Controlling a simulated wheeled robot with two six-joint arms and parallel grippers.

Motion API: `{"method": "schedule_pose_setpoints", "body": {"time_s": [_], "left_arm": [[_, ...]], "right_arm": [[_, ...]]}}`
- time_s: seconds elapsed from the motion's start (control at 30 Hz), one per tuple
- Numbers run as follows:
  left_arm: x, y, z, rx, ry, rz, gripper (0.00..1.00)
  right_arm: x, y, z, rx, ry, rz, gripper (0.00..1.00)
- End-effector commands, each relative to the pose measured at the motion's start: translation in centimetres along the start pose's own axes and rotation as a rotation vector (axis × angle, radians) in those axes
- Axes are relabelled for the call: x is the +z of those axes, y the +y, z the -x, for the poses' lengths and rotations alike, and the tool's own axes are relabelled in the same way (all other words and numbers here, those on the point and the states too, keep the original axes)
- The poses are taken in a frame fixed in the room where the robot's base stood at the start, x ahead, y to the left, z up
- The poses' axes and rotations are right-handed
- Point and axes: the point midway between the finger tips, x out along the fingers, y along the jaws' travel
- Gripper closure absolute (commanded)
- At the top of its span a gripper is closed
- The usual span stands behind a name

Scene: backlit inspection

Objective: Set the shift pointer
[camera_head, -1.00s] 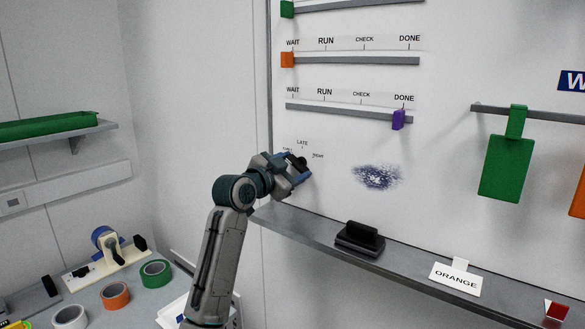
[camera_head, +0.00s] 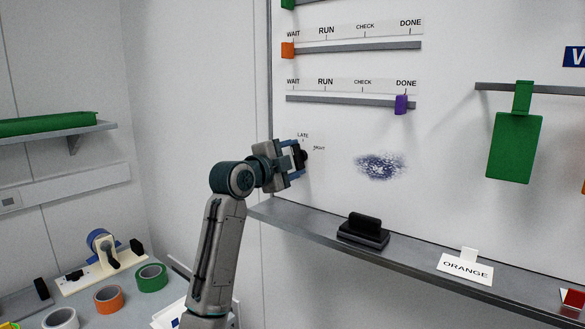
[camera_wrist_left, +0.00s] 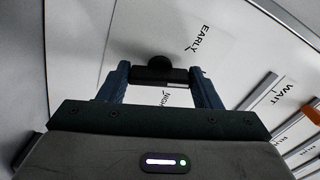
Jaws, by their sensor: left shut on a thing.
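The shift pointer is a black knob (camera_head: 302,156) on the white board, below the lowest slider rail. Around it are the labels LATE (camera_head: 303,135) above and NIGHT (camera_head: 319,148) to the right. My left gripper (camera_head: 299,157) is shut on the pointer's black grip. In the left wrist view the black grip (camera_wrist_left: 158,75) lies between the two fingertips, with a round black end beyond it. That view also shows the labels EARLY (camera_wrist_left: 209,41) and NIGHT (camera_wrist_left: 170,97), the latter partly covered. Which label the pointer faces cannot be told. My right gripper is not in view.
A ledge (camera_head: 300,220) runs below the pointer, carrying a black eraser (camera_head: 363,230) and an ORANGE card (camera_head: 466,269). A purple slider (camera_head: 401,104) sits at DONE above. A dark smudge (camera_head: 381,166) is right of the pointer. A green tag (camera_head: 515,147) hangs further right.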

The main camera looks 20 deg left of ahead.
Motion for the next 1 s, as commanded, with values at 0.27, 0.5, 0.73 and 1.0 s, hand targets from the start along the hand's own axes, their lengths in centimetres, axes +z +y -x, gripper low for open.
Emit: {"method": "schedule_pose_setpoints", "body": {"time_s": [0.27, 0.5, 0.73, 1.0], "left_arm": [[0.1, 0.1, 0.0, 0.001, 0.0, -0.189, 0.65], [0.0, 0.1, 0.0, 0.002, -0.001, -0.279, 0.65], [0.0, 0.0, 0.0, 0.002, -0.001, -0.31, 0.65], [0.0, 0.0, 0.0, 0.002, -0.001, -0.311, 0.65]], "right_arm": [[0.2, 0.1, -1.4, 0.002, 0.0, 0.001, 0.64], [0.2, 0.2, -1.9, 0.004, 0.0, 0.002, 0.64], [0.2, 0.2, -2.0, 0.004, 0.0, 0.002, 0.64], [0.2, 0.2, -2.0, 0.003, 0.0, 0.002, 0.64]]}}
